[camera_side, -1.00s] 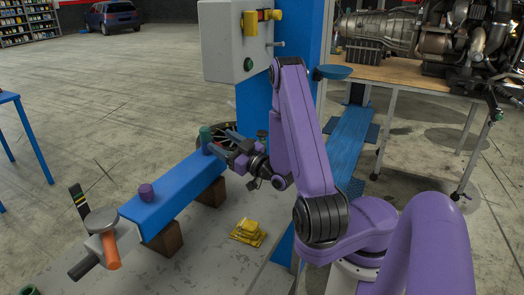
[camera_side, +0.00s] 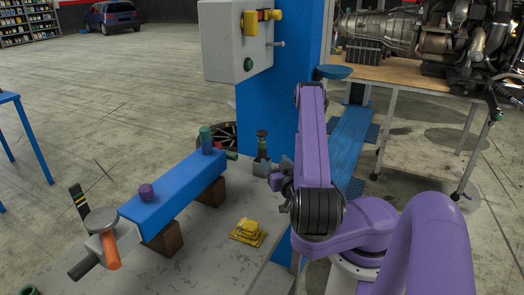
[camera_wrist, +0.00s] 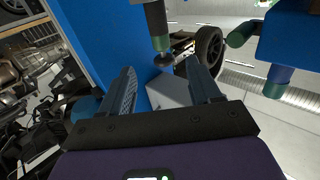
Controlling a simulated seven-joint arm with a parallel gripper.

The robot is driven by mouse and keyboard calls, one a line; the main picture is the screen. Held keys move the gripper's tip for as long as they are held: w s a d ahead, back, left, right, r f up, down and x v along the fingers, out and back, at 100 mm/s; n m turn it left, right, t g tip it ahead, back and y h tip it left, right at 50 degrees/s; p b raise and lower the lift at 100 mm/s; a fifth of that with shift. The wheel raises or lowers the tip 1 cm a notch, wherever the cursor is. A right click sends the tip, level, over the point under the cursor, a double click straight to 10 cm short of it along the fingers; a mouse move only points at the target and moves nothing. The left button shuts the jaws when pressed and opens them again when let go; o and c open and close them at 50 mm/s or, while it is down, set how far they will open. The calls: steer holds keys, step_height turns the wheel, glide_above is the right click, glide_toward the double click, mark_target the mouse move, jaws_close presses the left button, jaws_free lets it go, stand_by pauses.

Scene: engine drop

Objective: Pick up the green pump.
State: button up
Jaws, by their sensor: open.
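Two upright things show green, and I cannot tell for certain which is the pump. One is a slim dark piece with a green part and a black disc top (camera_side: 262,144), beyond my gripper (camera_side: 277,173) in the side view. The other is a green cylinder with a blue lower part (camera_side: 206,138) on the blue beam. In the wrist view, the disc-topped piece (camera_wrist: 156,24) is just ahead of the fingertips of my gripper (camera_wrist: 160,68), and the green-and-blue cylinder (camera_wrist: 277,82) is at the right. My gripper is open and empty. My arm partly hides it in the side view.
The blue beam (camera_side: 172,190) rests on wooden blocks, with a purple cylinder (camera_side: 146,192) on it. A grey block (camera_wrist: 170,91) shows between my fingers. A blue column (camera_side: 270,110) stands behind. A yellow part (camera_side: 248,231) lies on the floor plate, with bare plate around it.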

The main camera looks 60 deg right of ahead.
mark_target(264, 145)
steer(key=x, duration=1.3)
steer(key=shift+w+d, duration=0.1)
steer(key=shift+r, duration=0.1)
jaws_close()
